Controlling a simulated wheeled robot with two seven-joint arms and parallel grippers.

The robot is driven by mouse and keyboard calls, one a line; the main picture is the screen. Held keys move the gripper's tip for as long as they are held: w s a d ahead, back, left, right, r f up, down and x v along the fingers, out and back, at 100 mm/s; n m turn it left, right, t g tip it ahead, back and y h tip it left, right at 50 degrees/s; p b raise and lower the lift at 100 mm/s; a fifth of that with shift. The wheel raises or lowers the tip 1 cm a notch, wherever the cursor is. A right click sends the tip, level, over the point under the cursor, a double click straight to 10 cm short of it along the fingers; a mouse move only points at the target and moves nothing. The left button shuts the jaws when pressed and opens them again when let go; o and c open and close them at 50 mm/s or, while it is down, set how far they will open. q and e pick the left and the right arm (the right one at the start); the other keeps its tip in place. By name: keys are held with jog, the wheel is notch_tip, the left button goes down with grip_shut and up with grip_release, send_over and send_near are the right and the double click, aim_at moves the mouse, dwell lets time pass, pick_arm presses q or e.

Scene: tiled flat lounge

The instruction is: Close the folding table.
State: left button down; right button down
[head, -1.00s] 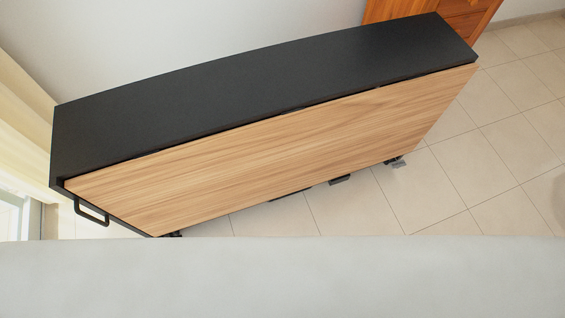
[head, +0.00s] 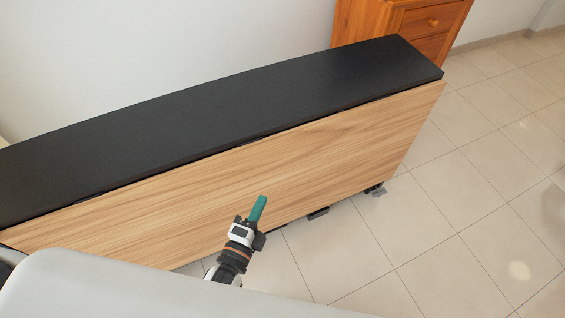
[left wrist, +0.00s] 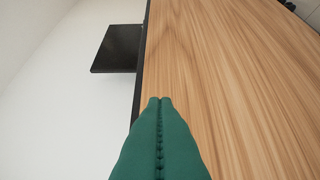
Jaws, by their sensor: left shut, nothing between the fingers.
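The folding table has a long black top (head: 220,105) and a light wood-grain leaf (head: 200,195) that slopes down from the top's near edge. In the left wrist view the wood leaf (left wrist: 230,80) fills the right side, with a thin dark edge along its left. My left gripper (head: 258,203), with green fingers, is in front of the leaf's lower part in the head view. Its green fingers (left wrist: 160,100) are shut together and empty in the left wrist view. I cannot tell whether they touch the leaf. My right gripper is out of view.
A wooden drawer cabinet (head: 420,30) stands behind the table's far right end. Small dark feet or casters (head: 375,189) show beneath the leaf. Open tiled floor (head: 470,210) lies to the right. A dark rectangular panel (left wrist: 117,48) shows against the pale wall in the left wrist view.

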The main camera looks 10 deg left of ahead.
pick_arm(q)
send_near(273, 151)
jog(key=w+d, duration=0.2)
jog(key=d, duration=0.1)
jog(key=w, duration=0.1)
jog(key=w+a, duration=0.1)
jog(key=w, duration=0.1)
jog(key=shift+w+a+r, duration=0.1)
jog(key=shift+a, duration=0.05)
jog(key=shift+w+a, duration=0.25)
jog(key=shift+w, duration=0.1)
jog(key=shift+w, duration=0.1)
